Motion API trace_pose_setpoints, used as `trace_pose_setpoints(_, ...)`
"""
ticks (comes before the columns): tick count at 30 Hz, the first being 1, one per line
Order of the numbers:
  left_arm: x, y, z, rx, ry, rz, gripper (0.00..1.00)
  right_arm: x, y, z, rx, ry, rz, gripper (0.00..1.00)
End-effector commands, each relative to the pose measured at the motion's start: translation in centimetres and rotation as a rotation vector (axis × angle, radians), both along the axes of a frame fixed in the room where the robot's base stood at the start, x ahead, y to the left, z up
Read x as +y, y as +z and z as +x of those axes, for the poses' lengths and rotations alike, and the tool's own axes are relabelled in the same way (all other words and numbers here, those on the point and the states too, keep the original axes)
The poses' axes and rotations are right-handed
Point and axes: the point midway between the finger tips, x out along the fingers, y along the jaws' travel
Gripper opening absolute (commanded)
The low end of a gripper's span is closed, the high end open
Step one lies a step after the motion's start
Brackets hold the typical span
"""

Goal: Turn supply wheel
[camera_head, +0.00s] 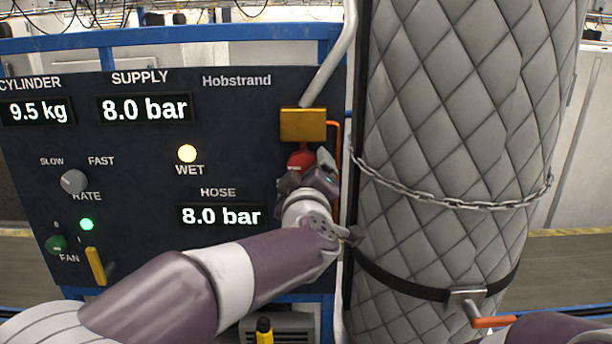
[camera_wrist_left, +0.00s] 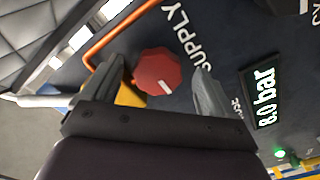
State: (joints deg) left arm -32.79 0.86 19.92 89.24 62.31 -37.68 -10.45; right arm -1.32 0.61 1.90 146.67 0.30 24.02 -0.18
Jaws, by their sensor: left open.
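The supply wheel is a red, many-sided knob with a white mark. In the head view the wheel (camera_head: 299,160) shows just below a yellow block on the dark panel, partly hidden by my left gripper. My left gripper (camera_head: 318,168) is at the wheel, its jaws open. In the left wrist view the wheel (camera_wrist_left: 157,72) lies between the two spread fingers of the gripper (camera_wrist_left: 162,66), with a gap visible on each side. The label SUPPLY runs beside it. My right gripper is out of view; only part of my right arm shows at the bottom right.
The panel (camera_head: 130,215) shows SUPPLY 8.0 bar and HOSE 8.0 bar, with a lit WET lamp (camera_head: 187,153). A yellow block (camera_head: 303,125) and an orange pipe (camera_head: 335,140) sit close to the wheel. A quilted cylinder (camera_head: 450,130) with a chain (camera_head: 455,203) stands at right.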

Motion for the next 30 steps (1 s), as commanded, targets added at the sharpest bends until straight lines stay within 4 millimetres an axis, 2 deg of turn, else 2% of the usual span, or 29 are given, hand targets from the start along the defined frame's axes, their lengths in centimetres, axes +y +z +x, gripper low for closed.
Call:
trace_pose_setpoints(1, 0.0, -0.4, -1.2, -0.003, -0.003, -0.001, 0.87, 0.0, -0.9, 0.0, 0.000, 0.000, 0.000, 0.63)
trace_pose_setpoints(6, -0.1, -0.4, -6.0, -0.001, -0.006, -0.002, 0.87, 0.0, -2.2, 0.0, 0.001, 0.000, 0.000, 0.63)
trace_pose_setpoints(12, -0.1, -0.3, -10.1, 0.001, -0.004, 0.000, 0.87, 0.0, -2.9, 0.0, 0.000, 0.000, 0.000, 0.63)
trace_pose_setpoints(17, -0.1, -0.2, -11.2, 0.003, -0.003, 0.001, 0.87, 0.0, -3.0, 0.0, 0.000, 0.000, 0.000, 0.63)
trace_pose_setpoints(30, 0.0, -0.1, -11.2, 0.003, -0.001, 0.002, 0.87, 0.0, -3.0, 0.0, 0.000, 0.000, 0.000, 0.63)
